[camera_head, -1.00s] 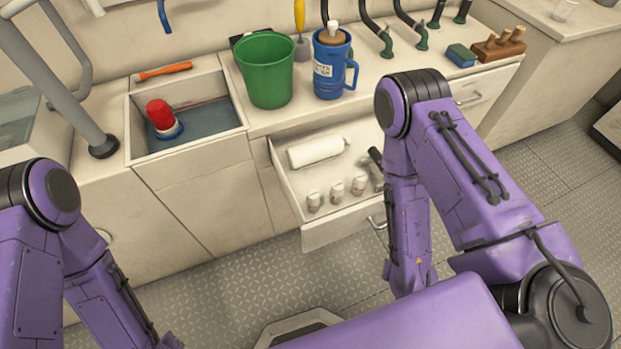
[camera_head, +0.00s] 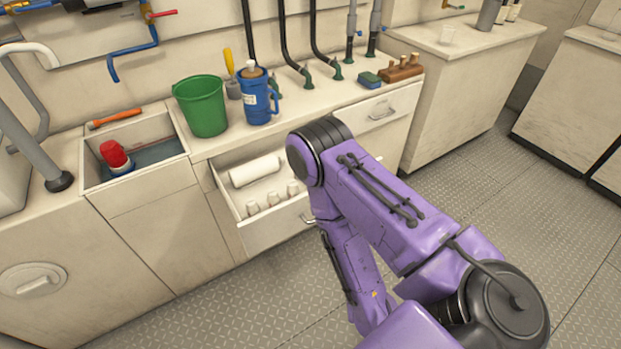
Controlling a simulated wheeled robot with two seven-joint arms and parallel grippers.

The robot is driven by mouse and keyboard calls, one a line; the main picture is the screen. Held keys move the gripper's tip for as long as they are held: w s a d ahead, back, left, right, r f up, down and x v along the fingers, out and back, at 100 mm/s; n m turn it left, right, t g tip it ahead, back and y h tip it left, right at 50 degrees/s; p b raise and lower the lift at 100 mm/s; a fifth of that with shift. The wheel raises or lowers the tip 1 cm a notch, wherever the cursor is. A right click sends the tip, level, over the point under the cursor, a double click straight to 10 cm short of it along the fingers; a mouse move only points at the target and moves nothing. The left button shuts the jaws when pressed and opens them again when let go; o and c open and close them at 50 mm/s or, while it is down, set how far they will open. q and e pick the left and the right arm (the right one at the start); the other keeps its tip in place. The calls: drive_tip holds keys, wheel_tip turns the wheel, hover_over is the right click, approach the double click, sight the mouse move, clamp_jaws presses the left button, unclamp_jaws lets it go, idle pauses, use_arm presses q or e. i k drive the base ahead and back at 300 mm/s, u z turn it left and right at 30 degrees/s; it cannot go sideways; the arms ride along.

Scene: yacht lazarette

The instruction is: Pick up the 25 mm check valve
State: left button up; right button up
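I cannot identify the 25 mm check valve for certain. The open drawer (camera_head: 283,236) under the counter holds small pale cylindrical fittings (camera_head: 272,199) in a row near its front, too small to tell apart. A white roll (camera_head: 255,171) lies behind them. My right arm's purple links stand in front of the drawer's right end and hide part of it. Neither gripper shows, so I cannot see what either holds.
On the counter stand a green bucket (camera_head: 202,106), a blue jug (camera_head: 256,98), a blue-green sponge (camera_head: 370,80) and a wooden block (camera_head: 401,68). A sink (camera_head: 160,155) at left holds a red-topped item (camera_head: 115,156). Open floor (camera_head: 490,190) lies at right.

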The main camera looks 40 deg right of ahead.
sight(292, 189)
drive_tip(key=z, duration=1.3)
